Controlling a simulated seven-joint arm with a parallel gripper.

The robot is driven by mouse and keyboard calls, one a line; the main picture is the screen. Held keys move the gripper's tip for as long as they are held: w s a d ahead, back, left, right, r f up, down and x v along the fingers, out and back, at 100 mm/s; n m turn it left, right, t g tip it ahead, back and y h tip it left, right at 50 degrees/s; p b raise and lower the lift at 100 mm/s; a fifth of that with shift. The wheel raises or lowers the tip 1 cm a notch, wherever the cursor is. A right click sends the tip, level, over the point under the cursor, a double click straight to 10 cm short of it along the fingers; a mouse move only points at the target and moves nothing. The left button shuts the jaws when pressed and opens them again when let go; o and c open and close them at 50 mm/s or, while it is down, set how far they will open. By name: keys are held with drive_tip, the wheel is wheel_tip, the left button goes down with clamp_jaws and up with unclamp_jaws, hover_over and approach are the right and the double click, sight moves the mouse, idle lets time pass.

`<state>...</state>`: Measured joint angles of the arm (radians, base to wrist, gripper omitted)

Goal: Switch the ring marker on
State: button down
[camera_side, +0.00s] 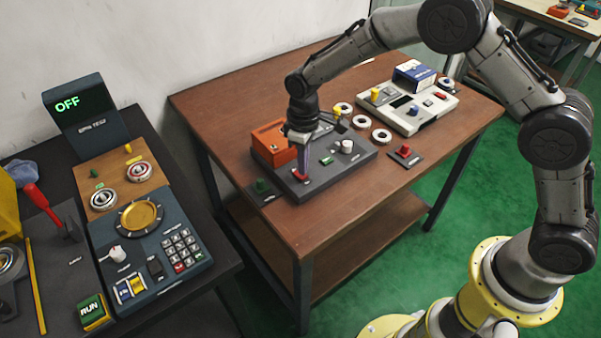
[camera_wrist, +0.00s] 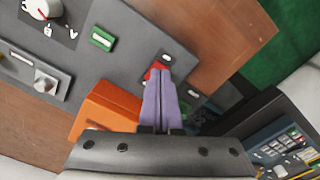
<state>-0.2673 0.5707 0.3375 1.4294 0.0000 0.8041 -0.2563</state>
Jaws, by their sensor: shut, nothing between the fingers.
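A dark grey panel (camera_side: 342,165) with an orange box (camera_side: 272,141) at its back left lies on the wooden table; I take it for the ring marker. It carries a white knob (camera_side: 347,146) and a green button (camera_side: 326,160), also seen in the wrist view as a knob (camera_wrist: 42,8) and a green button (camera_wrist: 102,39). My gripper (camera_side: 302,176) is shut, its purple fingers pointing down at the panel's front left corner. In the wrist view the fingertips (camera_wrist: 158,72) are over a small red part (camera_wrist: 149,74), mostly hidden behind them. I cannot tell whether they touch it.
Several pale rings (camera_side: 362,121) lie behind the panel, near a light device (camera_side: 417,116). A red-knobbed block (camera_side: 405,152) stands to the right, a green-knobbed one (camera_side: 262,187) to the left. On the left bench, a screen (camera_side: 78,103) reads OFF.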

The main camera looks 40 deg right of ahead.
drive_tip(key=shift+f, duration=1.05)
idle(0.7)
drive_tip(key=shift+r, duration=0.1)
drive_tip(key=shift+r, duration=3.5)
drive_tip(key=shift+d, duration=0.1)
